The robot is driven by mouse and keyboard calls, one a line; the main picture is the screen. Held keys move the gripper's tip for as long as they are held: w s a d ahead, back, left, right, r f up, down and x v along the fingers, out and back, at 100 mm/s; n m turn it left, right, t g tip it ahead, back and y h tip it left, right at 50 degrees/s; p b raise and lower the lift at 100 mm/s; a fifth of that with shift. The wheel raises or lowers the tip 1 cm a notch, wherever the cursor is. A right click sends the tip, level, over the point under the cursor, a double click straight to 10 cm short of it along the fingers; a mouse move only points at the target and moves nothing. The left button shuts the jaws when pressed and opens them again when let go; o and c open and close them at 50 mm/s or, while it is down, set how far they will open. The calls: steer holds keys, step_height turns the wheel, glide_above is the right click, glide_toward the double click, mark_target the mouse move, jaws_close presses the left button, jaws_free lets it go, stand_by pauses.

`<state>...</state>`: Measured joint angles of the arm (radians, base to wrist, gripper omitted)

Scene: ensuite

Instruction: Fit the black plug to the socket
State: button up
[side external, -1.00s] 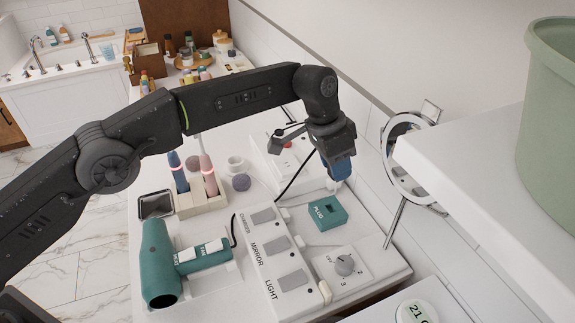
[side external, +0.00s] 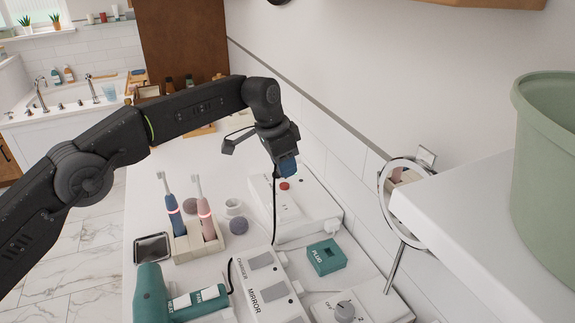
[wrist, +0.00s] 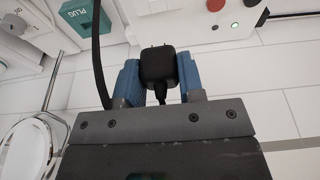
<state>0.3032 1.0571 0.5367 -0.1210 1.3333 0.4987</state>
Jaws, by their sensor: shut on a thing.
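The black plug (wrist: 158,66) is held between the blue fingertips of my gripper (wrist: 158,82) in the wrist view, its prongs pointing to the top of the picture and its cable end toward the gripper. In the side view my gripper (side external: 287,168) is up in the air above the white power unit with a red button (side external: 284,186), and the plug is hardly visible there. A black cable (side external: 274,210) hangs from the gripper to the counter. The white unit also shows at the top of the wrist view (wrist: 180,28). The plug is apart from it. I cannot make out the socket's openings clearly.
A teal box marked PLUG (side external: 327,257) stands in front of the white unit. A switch panel (side external: 262,279), a teal hair dryer (side external: 150,290) and toothbrushes in a holder (side external: 185,245) are nearby. A round mirror (side external: 386,212) stands at right by the tiled wall.

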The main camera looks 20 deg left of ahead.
steer(key=shift+f, duration=0.1)
steer(key=shift+f, duration=2.85)
steer(key=shift+f, duration=2.15)
steer(key=o, duration=1)
steer(key=shift+r, duration=0.1)
